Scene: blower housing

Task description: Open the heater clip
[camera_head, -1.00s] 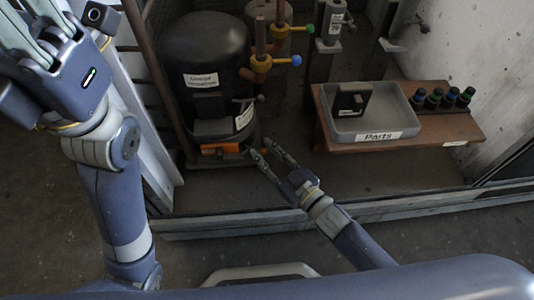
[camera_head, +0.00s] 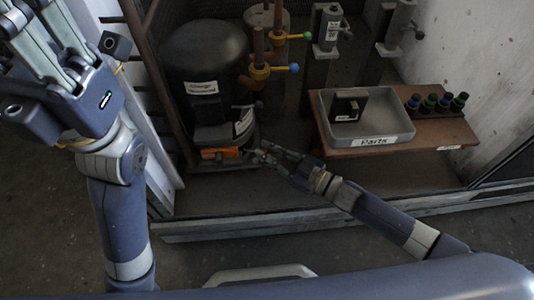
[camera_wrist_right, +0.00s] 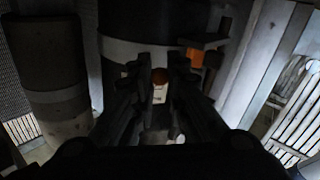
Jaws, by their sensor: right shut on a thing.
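The black compressor (camera_head: 205,58) stands at the back left, with a band around its base and an orange block (camera_head: 220,154) low on its front. The orange block also shows in the right wrist view (camera_wrist_right: 195,57). My right gripper (camera_head: 262,152) is at the base, just right of that block. Its fingers are shut on a small part, which I take to be the heater clip; its round reddish-brown end (camera_wrist_right: 160,76) shows between the fingers in the wrist view. The fingers hide most of it. My left gripper (camera_head: 48,45) is raised at the upper left, its fingertips cut off.
A grey parts tray (camera_head: 375,140) holding a black part (camera_head: 348,105) sits on a brown bench (camera_head: 445,133) at the right. Several dark knobs stand beside it. The floor before the bench is clear.

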